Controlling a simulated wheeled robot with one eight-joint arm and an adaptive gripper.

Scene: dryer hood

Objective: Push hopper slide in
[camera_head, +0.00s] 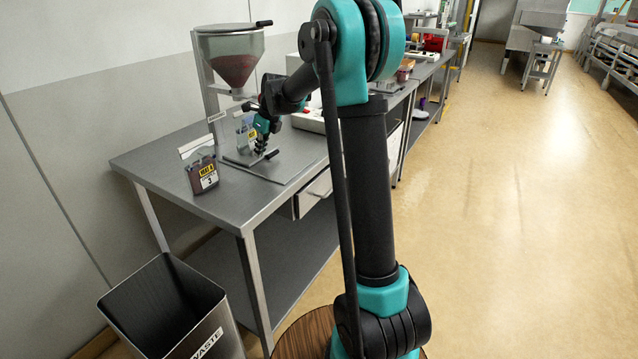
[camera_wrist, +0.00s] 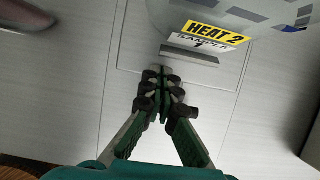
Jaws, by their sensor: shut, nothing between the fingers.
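The hopper (camera_head: 229,62) is a clear funnel with dark red material, held on a grey stand at the back of the steel bench. A container (camera_head: 244,134) with a yellow label stands under its outlet. In the wrist view this container (camera_wrist: 225,20) reads "HEAT 2 SAMPLE 1". My gripper (camera_head: 261,149) is low over the bench, in front of the container. In the wrist view my gripper (camera_wrist: 162,86) is shut and empty, its tips near a pale flat metal piece (camera_wrist: 190,55). I cannot tell whether they touch. I cannot clearly make out the hopper slide.
A second labelled container (camera_head: 203,174) stands on the bench (camera_head: 150,168) at the left. A waste bin (camera_head: 215,335) is on the floor in front. A drawer (camera_head: 313,192) is under the bench top. The floor at the right is clear.

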